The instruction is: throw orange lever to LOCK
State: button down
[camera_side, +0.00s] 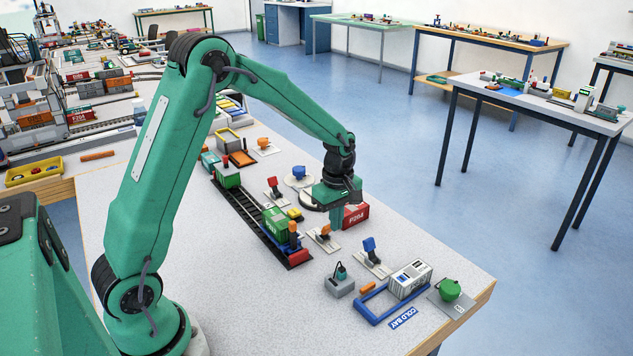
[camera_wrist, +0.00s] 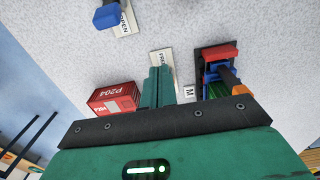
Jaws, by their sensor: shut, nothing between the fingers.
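The orange lever (camera_side: 324,232) stands on a small pale plate between the track end and the red container, in the side view. In the wrist view its handle is not visible; a pale plate reading FREE (camera_wrist: 163,60) shows just beyond my fingertips and is probably its plate. My gripper (camera_side: 337,224) points down, shut and empty, behind and to the right of the lever in the side view. In the wrist view my closed fingers (camera_wrist: 158,72) overlap the near end of that plate. I cannot tell whether they touch the lever.
A red P204 container (camera_side: 355,215) stands close beside my fingers. A blue lever (camera_side: 370,246) and a red lever (camera_side: 273,186) stand on plates nearby. The track holds a green container (camera_side: 276,220). A blue frame (camera_side: 366,311) with a white container (camera_side: 409,280) lies toward the front.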

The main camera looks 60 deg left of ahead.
aim_at(329, 226)
jog(key=shift+f, duration=1.3)
jog(key=shift+a, duration=0.45)
jog(key=shift+a, duration=1.55)
jog(key=shift+d, duration=0.4)
jog(key=shift+d, duration=0.25)
jog(key=shift+r, duration=0.15)
